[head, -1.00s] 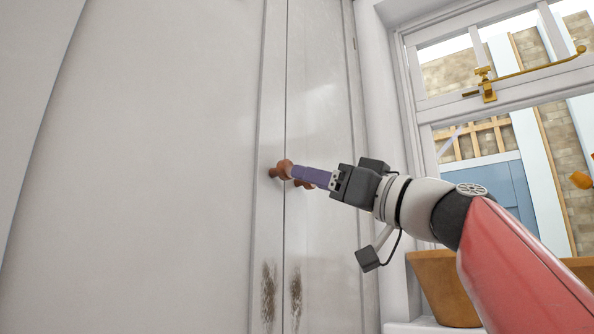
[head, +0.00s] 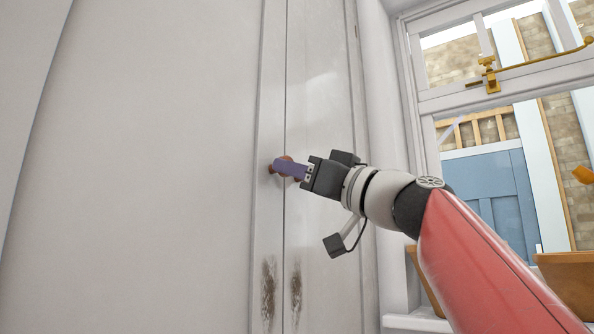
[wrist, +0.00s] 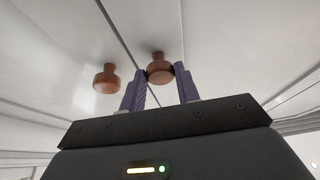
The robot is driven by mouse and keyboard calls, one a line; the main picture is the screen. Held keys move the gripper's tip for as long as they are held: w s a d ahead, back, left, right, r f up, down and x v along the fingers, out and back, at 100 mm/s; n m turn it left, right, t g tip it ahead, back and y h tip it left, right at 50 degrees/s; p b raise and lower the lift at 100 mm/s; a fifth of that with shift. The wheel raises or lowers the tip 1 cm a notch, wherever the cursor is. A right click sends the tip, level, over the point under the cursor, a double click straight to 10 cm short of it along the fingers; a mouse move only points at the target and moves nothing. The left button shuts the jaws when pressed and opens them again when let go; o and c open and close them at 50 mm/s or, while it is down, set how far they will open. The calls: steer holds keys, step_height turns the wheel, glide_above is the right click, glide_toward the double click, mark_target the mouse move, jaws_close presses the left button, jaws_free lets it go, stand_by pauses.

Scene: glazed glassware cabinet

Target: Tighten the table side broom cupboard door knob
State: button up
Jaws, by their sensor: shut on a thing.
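Two round brown wooden knobs sit side by side, one on each pale cupboard door, either side of the door gap. In the wrist view the right knob (wrist: 160,70) is between the purple fingers of my gripper (wrist: 163,75), which is shut on it. The left knob (wrist: 106,78) stands free, outside the left finger. In the head view my gripper (head: 280,167) covers most of the knobs, and only brown bits of the left knob (head: 270,168) and the other show around the fingers. I cannot tell how tight either knob is.
The tall cupboard doors (head: 160,170) appear closed, with dark worn patches (head: 268,288) below the knobs. A window (head: 490,150) with a brass latch (head: 490,80) is to the right. A brown pot (head: 570,280) stands by its sill (head: 415,322).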

steer(key=shift+s+m, duration=0.1)
steer(key=shift+m, duration=0.3)
steer(key=m+t+h+p, duration=0.1)
steer(key=m+h, duration=0.1)
steer(key=m, duration=0.2)
steer(key=m+t+h+p, duration=0.1)
steer(key=m+p, duration=0.1)
steer(key=m, duration=0.2)
steer(key=m+t+h+p, duration=0.1)
steer(key=m+h+p, duration=0.1)
steer(key=m, duration=0.2)
steer(key=shift+s+a+r+h, duration=0.25)
steer(key=shift+h, duration=0.05)
steer(key=shift+f+m, duration=0.1)
steer(key=shift+m, duration=0.2)
steer(key=o, duration=1)
steer(key=shift+s+d, duration=0.1)
